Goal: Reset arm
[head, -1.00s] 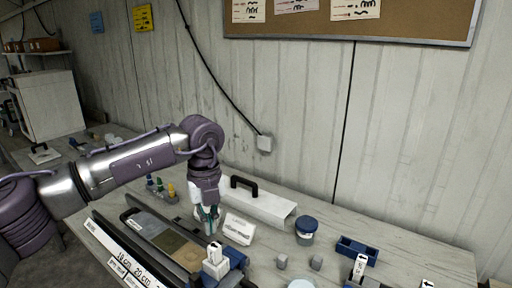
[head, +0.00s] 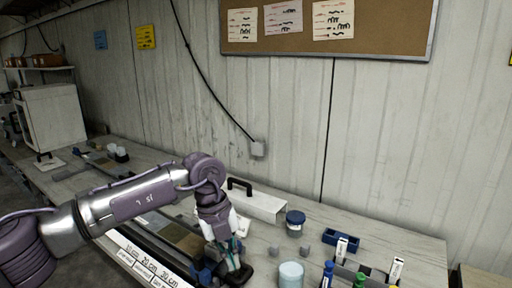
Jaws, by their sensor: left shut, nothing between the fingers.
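My left arm reaches in from the left with its purple and silver links. My left gripper (head: 236,266) points down at the near right end of the long core tray (head: 165,235). Its fingers are shut and I see nothing held between them. It is next to a blue part (head: 203,272) at the tray's end; whether they touch I cannot tell. The arm hides part of the tray and the bench behind it. My right gripper is not in view.
A white case (head: 258,205) with a black handle stands behind the gripper. To the right are a blue-lidded jar (head: 295,224), small grey cubes (head: 274,251), a white cylinder (head: 291,275), a blue tray (head: 341,240) and small bottles (head: 328,274). The wall is behind.

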